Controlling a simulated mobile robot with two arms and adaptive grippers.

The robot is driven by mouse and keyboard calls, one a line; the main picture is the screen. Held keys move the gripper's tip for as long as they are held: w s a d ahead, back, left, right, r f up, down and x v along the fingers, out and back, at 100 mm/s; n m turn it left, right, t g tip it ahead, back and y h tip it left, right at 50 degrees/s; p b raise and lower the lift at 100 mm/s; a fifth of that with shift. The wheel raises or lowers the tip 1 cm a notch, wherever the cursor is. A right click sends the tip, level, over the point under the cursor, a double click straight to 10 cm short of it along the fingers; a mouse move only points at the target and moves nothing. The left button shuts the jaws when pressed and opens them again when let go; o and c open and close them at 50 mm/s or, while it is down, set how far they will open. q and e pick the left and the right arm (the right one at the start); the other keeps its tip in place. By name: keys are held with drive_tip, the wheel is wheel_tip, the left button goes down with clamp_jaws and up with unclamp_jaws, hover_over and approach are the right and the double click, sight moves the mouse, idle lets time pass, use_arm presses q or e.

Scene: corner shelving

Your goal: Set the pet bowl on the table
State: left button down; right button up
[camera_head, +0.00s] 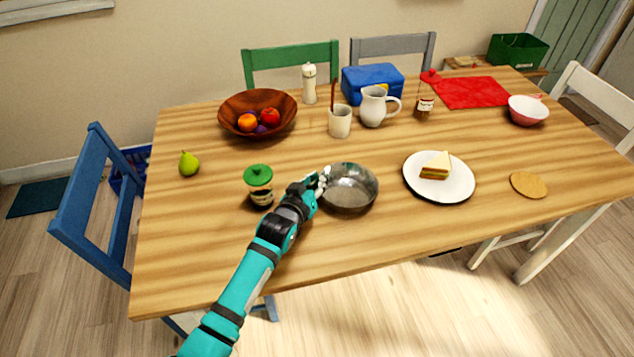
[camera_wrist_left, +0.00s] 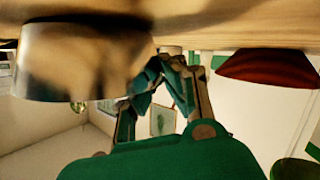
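The pet bowl (camera_head: 350,188), a round shiny metal bowl, is upright at the front middle of the wooden table (camera_head: 400,235). It looks level, and its base appears to be at the tabletop. My left gripper (camera_head: 320,185) is at the bowl's left rim, its fingers drawn together there. In the left wrist view, which is upside down, the fingers (camera_wrist_left: 165,65) converge at the edge of the bowl (camera_wrist_left: 75,62) and seem to pinch its wall. The exact contact is partly hidden. My right gripper is not in view.
A green-lidded jar (camera_head: 259,184) stands close left of my gripper. A sandwich plate (camera_head: 460,190) is right of the bowl. A cup (camera_head: 340,122) and pitcher (camera_head: 373,107) stand behind, with a wooden fruit bowl (camera_head: 235,112) back left. The table's front strip is clear.

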use_arm(q)
drive_tip(key=c, duration=1.5)
unclamp_jaws()
drive_tip(key=shift+s, duration=0.15)
drive_tip(key=v, duration=1.2)
drive_tip(key=shift+p, duration=0.35)
